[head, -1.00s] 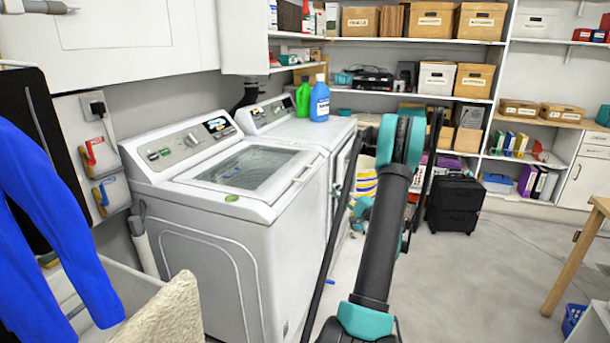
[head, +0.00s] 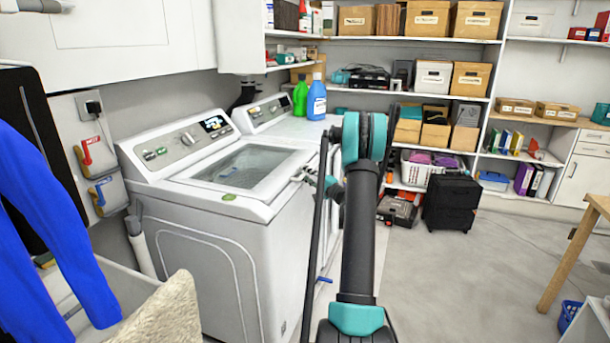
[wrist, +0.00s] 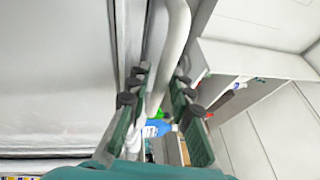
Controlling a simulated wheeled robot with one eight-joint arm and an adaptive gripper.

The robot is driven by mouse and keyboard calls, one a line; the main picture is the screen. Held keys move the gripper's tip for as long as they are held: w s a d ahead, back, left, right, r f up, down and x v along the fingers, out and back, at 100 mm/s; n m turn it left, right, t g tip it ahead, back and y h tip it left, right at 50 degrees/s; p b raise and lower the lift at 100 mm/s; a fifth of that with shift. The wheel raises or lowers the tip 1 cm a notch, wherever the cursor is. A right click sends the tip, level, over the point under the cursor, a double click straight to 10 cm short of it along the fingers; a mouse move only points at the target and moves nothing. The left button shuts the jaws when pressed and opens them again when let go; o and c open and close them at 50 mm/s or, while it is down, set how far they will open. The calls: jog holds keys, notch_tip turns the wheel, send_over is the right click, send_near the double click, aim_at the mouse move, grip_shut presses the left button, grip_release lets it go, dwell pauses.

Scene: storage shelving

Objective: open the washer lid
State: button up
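The white washer (head: 205,235) stands at the left with its lid (head: 285,158) shut flat on top. The lid has a grey glass window (head: 240,167). A white bar handle (head: 304,173) sits at its right front edge. My gripper (head: 322,181) is at this handle, partly hidden by my arm. In the wrist view, the teal and grey fingers of my gripper (wrist: 160,95) are open, one on each side of the white handle (wrist: 176,40), with a gap visible on the right side. Whether the left finger touches the handle I cannot tell.
A second white machine (head: 305,130) stands behind the washer, with a green bottle (head: 300,98) and a blue bottle (head: 317,100) on it. Shelves with boxes line the back wall. The floor at right is mostly clear.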

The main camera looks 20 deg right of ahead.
grip_shut()
dwell(0.3)
jog(key=shift+r, duration=0.1)
